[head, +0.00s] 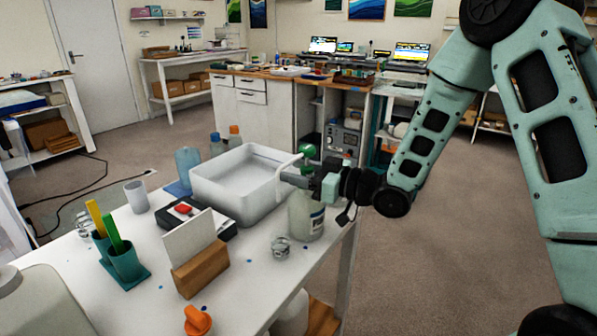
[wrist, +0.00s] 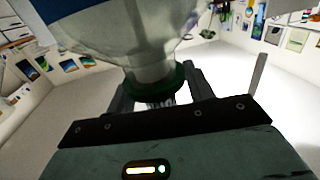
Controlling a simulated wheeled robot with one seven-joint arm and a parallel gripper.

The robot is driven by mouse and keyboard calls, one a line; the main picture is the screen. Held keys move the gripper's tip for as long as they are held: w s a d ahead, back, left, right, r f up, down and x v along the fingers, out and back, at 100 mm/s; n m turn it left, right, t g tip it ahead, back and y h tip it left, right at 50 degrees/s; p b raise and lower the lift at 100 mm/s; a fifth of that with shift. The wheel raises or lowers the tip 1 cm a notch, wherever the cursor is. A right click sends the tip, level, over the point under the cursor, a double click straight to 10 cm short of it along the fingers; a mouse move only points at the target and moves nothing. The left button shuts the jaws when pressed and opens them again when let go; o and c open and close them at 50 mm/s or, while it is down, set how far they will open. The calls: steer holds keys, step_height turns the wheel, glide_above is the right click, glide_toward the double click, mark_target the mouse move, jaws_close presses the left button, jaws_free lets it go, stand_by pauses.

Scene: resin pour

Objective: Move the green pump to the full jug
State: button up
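The green pump (head: 307,150) is at the top of a translucent labelled jug (head: 306,222) at the table's right edge. Its white spout points left over the pale tub. My gripper (head: 308,176) reaches in from the right at the jug's neck. In the upside-down wrist view, the fingers (wrist: 158,90) flank the pump's green collar (wrist: 172,80) closely and look shut on it; the collar meets the neck of the jug (wrist: 140,40). The pump's head is hidden there. Another large pale jug (head: 45,310) stands at the lower left, partly cut off; its fill level is unclear.
The pale tub (head: 215,196) stands left of my gripper. A card in a wooden block (head: 202,268), a teal pen holder (head: 124,265), a small metal part (head: 281,247) and an orange pump top (head: 197,321) are nearby. Bare tabletop (head: 250,275) lies around the metal part.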

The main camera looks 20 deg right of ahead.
steer(key=p+v, duration=0.1)
steer(key=v, duration=1.6)
step_height(320, 180, up, 5)
steer(key=p, duration=0.4)
steer(key=shift+s+d+r+p, duration=0.1)
steer(key=shift+s+d+p, duration=0.05)
steer(key=shift+p, duration=0.2)
